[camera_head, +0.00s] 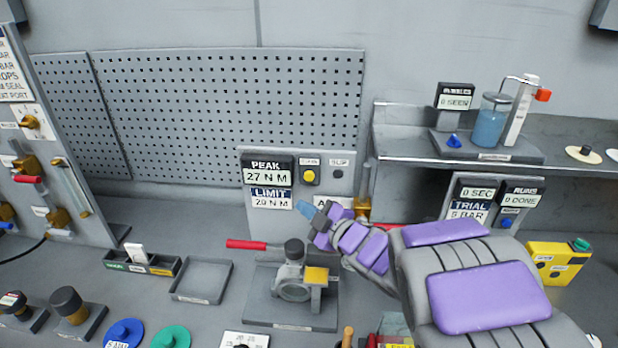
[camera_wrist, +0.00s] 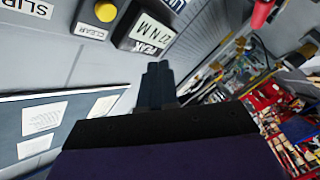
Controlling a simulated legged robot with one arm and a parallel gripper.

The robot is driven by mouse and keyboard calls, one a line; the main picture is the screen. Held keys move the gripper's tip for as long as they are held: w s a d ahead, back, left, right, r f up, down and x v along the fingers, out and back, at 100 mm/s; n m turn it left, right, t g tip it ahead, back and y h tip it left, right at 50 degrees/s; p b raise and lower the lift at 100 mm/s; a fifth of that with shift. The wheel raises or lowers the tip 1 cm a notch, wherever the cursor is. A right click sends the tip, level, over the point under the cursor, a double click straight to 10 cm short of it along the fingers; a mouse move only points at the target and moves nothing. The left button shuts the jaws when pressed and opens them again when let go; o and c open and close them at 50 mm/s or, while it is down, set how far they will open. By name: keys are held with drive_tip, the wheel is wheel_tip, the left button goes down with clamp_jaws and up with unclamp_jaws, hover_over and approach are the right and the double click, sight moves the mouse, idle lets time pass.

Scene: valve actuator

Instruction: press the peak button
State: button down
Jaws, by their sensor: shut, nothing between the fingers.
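A grey panel (camera_head: 256,217) stands upright against the pegboard. Its dark display (camera_head: 267,171) reads PEAK 27 N M, with a LIMIT 20 N M display (camera_head: 271,197) below. Right of the PEAK display is a round yellow button (camera_head: 309,176). In the wrist view the yellow button (camera_wrist: 105,11) has a CLEAR label, beside the PEAK display (camera_wrist: 147,32), near the top edge. My gripper (camera_head: 304,208) is shut and empty, below the yellow button in the head view and seemingly apart from the panel. In the wrist view its fingers (camera_wrist: 159,72) point towards the panel.
A dark SLIP indicator (camera_head: 338,173) is right of the button. A valve with a red handle (camera_head: 246,244) stands below my gripper. A shelf (camera_head: 400,147) with a blue jar (camera_head: 490,122) is at right. An empty tray (camera_head: 202,280) lies left.

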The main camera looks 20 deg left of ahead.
sight(309, 176)
drive_tip(key=w+a+p, duration=0.2)
drive_tip(key=w+p, duration=0.1)
drive_tip(key=w, duration=0.5)
drive_tip(key=shift+w, duration=0.15)
idle(1.7)
drive_tip(key=shift+w, duration=0.1)
drive_tip(key=shift+w+p, duration=0.25)
drive_tip(key=shift+p, duration=0.15)
drive_tip(key=shift+w+a+r+p, duration=0.1)
drive_tip(key=shift+w+p, duration=0.2)
drive_tip(key=shift+w, duration=0.25)
idle(0.8)
drive_tip(key=shift+s, duration=0.15)
drive_tip(key=shift+s+d+b, duration=0.2)
drive_tip(key=shift+s+b, duration=0.3)
drive_tip(key=shift+s, duration=0.3)
drive_tip(key=shift+s, duration=0.15)
